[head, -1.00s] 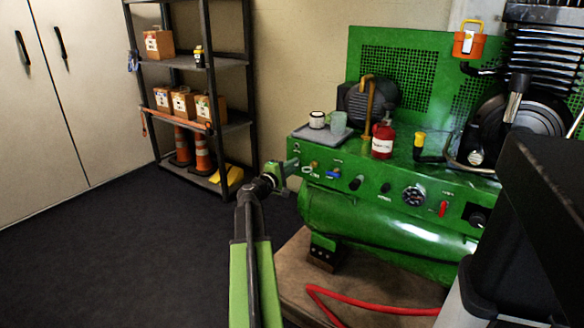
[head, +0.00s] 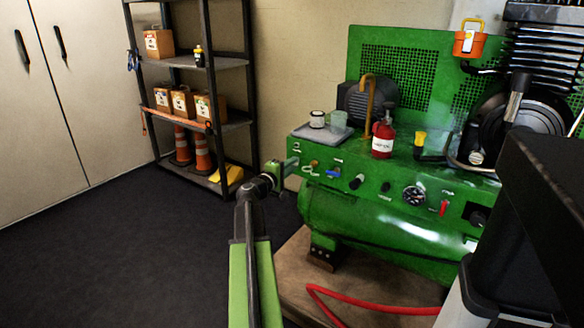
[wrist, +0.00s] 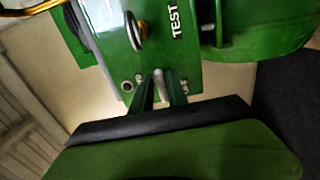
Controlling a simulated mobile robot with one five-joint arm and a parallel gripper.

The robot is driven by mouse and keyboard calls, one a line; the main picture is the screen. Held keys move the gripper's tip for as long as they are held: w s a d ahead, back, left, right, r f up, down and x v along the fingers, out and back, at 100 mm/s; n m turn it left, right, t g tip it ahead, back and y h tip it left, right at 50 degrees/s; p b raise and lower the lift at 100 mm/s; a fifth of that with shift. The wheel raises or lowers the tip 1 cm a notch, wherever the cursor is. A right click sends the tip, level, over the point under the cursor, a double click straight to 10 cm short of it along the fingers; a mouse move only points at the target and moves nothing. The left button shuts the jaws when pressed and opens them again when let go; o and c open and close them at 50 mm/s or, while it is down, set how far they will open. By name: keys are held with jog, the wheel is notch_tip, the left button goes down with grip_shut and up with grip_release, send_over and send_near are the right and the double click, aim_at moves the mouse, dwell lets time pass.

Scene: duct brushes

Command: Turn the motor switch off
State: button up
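The green compressor (head: 370,225) stands at right in the head view, with a row of controls along its front panel. My gripper (head: 288,165) is at the left end of that panel. In the wrist view a small silvery lever (wrist: 158,78) on the panel's end stands between the two fingertips of my gripper (wrist: 161,88). It looks like the motor switch, though I can read no label for it. The fingers appear a little apart, one on each side of the lever; whether they touch it I cannot tell. A TEST label and a brass-coloured knob (wrist: 137,30) are beyond.
A tray (head: 318,136) with a cup and jar, a red bottle (head: 382,140) and a brass pipe are on the compressor's top. A red hose (head: 370,307) lies on the brown base. A shelf rack (head: 200,125) stands at back left. The dark floor at left is clear.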

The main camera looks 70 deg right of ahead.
jog(key=shift+o, duration=1.2)
jog(key=shift+s, duration=0.1)
jog(key=v, duration=1.7)
jog(key=shift+a, duration=0.25)
